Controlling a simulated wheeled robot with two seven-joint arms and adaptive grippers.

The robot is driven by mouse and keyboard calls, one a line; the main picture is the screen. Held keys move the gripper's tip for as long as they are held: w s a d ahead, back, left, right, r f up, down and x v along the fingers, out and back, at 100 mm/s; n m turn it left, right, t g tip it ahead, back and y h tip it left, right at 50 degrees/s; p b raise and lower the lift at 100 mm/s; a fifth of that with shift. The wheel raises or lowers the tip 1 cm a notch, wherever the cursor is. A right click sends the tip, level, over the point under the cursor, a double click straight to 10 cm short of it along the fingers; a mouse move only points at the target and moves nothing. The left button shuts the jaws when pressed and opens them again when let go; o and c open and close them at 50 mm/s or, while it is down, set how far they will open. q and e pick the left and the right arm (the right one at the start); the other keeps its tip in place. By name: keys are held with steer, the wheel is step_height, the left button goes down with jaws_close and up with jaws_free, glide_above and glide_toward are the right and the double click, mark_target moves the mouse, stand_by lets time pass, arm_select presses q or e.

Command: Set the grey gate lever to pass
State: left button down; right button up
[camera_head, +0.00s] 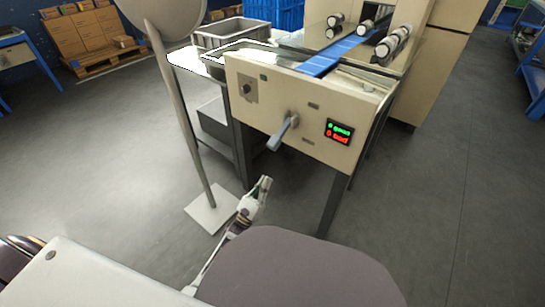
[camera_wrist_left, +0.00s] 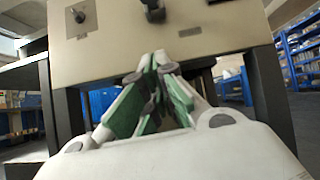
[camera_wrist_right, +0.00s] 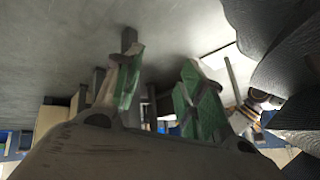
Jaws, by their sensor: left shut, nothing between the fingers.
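The grey gate lever (camera_head: 284,132) sits on the front panel (camera_head: 262,112) of the cream machine, left of the lit counter display. Its handle slants down and to the left from its pivot. In the left wrist view the lever (camera_wrist_left: 153,11) shows dark at the top edge, partly cut off. Small plates above and below the lever are too small to read. My left gripper (camera_head: 265,183) is below the lever and apart from it, shut and empty; its fingertips (camera_wrist_left: 162,58) meet in the left wrist view. My right gripper (camera_wrist_right: 160,75) is open and empty, away from the panel.
A black knob on a plate (camera_head: 247,89) is at the panel's upper left. The display (camera_head: 339,131) glows green and red. A pole on a white base (camera_head: 213,209) stands left of the machine. Floor right is clear.

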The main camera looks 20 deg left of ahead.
arm_select(q)
steer(key=shift+a+r+m+h, duration=0.1)
steer(key=shift+r+m+h, duration=0.2)
steer(key=shift+m, duration=0.2)
arm_select(e)
steer(key=shift+w+a+r, duration=0.15)
steer(key=shift+r, duration=0.1)
arm_select(q)
steer(key=w+d+r+b, duration=0.1)
steer(key=w+d+r, duration=0.1)
steer(key=w+r, duration=0.3)
steer(key=shift+w+r+b, duration=0.3)
steer(key=shift+r, duration=2.1)
arm_select(e)
steer(key=shift+w+a+f, duration=0.1)
steer(key=shift+a+f, duration=0.05)
steer(key=shift+f, duration=0.5)
steer(key=shift+r, duration=0.15)
arm_select(q)
steer(key=shift+s+r+p, duration=0.15)
steer(key=shift+r+p, duration=0.05)
steer(key=shift+p, duration=0.6)
arm_select(e)
steer(key=shift+s+d+r, duration=0.2)
steer(key=shift+d+r, duration=0.4)
steer(key=shift+d, duration=0.1)
